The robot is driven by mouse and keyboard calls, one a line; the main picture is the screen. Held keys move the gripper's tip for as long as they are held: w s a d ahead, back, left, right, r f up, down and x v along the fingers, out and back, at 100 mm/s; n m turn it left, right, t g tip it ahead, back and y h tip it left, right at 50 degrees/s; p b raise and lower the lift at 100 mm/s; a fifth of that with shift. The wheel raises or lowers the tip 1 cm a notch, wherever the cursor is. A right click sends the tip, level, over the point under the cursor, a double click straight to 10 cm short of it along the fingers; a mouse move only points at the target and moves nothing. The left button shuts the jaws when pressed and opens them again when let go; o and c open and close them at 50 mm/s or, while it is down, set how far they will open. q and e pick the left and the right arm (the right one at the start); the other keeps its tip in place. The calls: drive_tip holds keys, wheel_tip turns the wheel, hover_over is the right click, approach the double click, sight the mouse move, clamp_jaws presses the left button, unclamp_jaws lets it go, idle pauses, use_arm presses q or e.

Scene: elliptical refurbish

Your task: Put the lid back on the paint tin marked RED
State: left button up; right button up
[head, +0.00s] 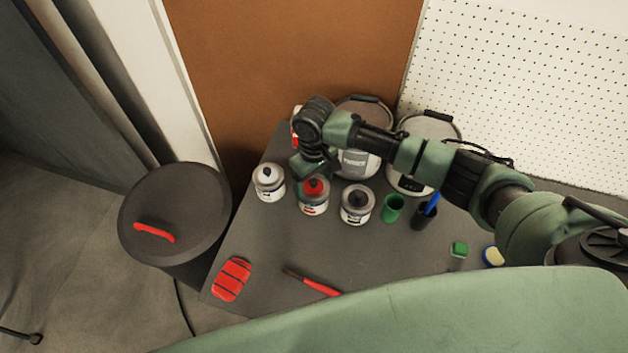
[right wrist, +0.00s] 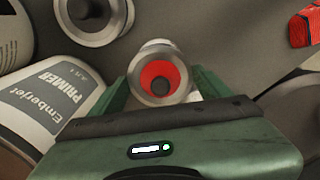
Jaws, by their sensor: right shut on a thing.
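The red-labelled paint tin (head: 314,209) stands in a row of small tins on the dark worktop. A round red lid (head: 313,187) with a dark knob is at its top; it also shows in the right wrist view (right wrist: 150,72), inside a pale grey rim. My right gripper (head: 311,178) is at the top of this tin. In the right wrist view its fingers are on either side of the lid and shut on it. I cannot tell whether the lid is seated or slightly raised. My left gripper is not in view.
A white-lidded tin (head: 268,182) and a dark-lidded tin (head: 357,204) flank it closely. Large tins (head: 430,127) stand behind. Green cup (head: 392,208), red-handled brush (head: 314,284) and red striped item (head: 232,279) lie around.

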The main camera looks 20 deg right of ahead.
drive_tip(key=shift+p, duration=0.5)
drive_tip(key=shift+f+p, duration=0.15)
drive_tip(key=shift+p, duration=0.15)
idle(0.8)
drive_tip(key=shift+p, duration=0.4)
idle(0.4)
idle(0.4)
drive_tip(key=o, duration=1.3)
drive_tip(key=shift+o, duration=0.2)
drive_tip(key=shift+r+p, duration=3.55)
drive_tip(key=shift+p, duration=0.5)
